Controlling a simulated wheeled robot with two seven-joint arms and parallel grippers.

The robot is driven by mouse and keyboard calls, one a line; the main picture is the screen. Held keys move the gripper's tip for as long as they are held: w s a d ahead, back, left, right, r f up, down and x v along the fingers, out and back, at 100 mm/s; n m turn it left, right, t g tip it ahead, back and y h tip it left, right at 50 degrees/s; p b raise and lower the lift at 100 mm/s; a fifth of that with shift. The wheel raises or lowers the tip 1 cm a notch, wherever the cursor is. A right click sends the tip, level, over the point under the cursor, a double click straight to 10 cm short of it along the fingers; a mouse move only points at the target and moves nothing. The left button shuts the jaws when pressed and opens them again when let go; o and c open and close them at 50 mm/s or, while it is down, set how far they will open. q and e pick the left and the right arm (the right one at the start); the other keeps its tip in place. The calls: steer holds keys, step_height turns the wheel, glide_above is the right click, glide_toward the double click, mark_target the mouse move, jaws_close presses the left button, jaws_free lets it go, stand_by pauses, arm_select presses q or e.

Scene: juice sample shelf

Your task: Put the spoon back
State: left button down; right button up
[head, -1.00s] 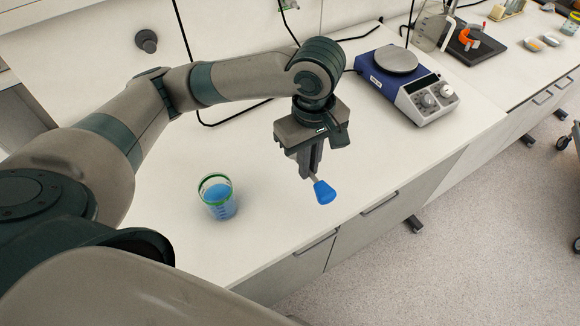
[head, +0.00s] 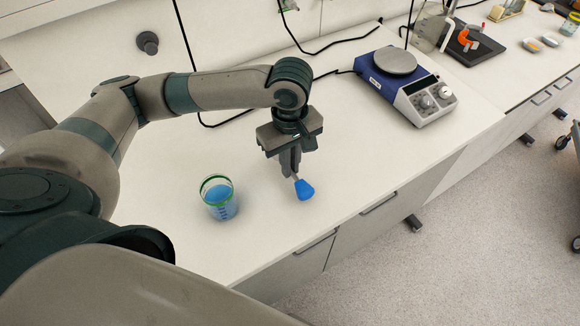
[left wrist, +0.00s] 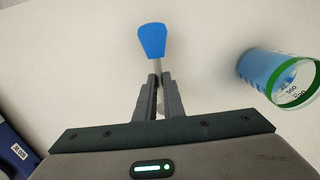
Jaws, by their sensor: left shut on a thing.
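The spoon shows as a blue end (head: 304,189) on a thin grey stem; its blue end is also in the left wrist view (left wrist: 152,41). My left gripper (head: 291,173) is shut on the spoon's stem, and the blue end sticks out past the fingertips. In the left wrist view the fingers (left wrist: 157,88) close on the stem. Its other end is mostly hidden between the fingers. The gripper is over the bench, to the right of a clear beaker with a green rim and blue contents (head: 219,200). The spoon is apart from the beaker. My right gripper is not in view.
A blue and white hotplate stirrer (head: 407,85) stands on the bench to the right, with a black cable behind. Several small items lie at the far right end. The white bench top (head: 262,222) around the beaker is clear up to its front edge.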

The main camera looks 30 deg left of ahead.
arm_select(q)
steer(key=shift+f, duration=0.95)
steer(key=c, duration=1.9)
jaws_free()
steer(key=shift+f, duration=0.1)
steer(key=shift+o, duration=0.2)
steer(key=shift+r, duration=0.5)
step_height(320, 180, up, 11)
steer(key=b, duration=0.1)
steer(key=shift+r, duration=0.15)
